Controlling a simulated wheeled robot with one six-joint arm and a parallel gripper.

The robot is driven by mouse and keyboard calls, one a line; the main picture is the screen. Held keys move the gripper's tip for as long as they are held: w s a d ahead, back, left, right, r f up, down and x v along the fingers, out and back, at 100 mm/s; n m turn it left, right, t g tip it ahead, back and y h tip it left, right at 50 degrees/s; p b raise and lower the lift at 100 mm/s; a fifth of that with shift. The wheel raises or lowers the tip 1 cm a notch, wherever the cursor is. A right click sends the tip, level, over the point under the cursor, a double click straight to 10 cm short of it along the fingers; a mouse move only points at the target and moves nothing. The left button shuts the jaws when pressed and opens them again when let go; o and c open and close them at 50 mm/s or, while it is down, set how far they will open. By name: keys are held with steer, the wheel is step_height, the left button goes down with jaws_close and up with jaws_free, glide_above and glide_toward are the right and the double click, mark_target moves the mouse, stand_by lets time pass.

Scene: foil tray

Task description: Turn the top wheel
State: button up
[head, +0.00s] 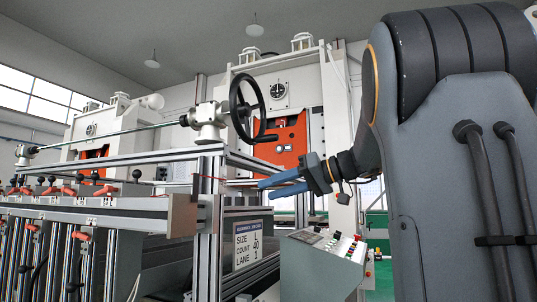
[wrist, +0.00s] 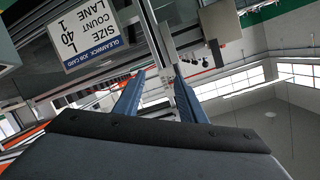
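The top wheel is a black handwheel (head: 243,109) with a rim, spokes and a knob handle at its lower right. It stands upright at the end of a long shaft, beside a white gearbox (head: 207,121) on top of the aluminium frame. My gripper (head: 262,190) is below the wheel and slightly to its right, apart from it, its blue fingers pointing left. In the wrist view my gripper's fingers (wrist: 158,76) are spread with nothing between them, so it is open. The wheel cannot be made out in the wrist view.
An aluminium post (head: 209,215) stands just left of my fingertips. A job card (head: 255,241) hangs below them, and also shows in the wrist view (wrist: 83,37). A grey control box (head: 322,262) with buttons stands lower right. An orange-fronted press (head: 281,140) stands behind the wheel.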

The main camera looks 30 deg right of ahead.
mark_target(252, 141)
steer(key=s+d+r+n+t+y+p, duration=0.1)
steer(key=s+d+r+n, duration=0.1)
steer(key=r, duration=0.5)
steer(key=s+d+r+n+t+y, duration=0.1)
steer(key=s+r+n, duration=0.15)
steer(key=r, duration=0.45)
steer(key=shift+m, duration=0.35)
steer(key=p+x, duration=0.3)
steer(key=x, duration=0.4)
steer(key=shift+w, duration=0.3)
jaws_close()
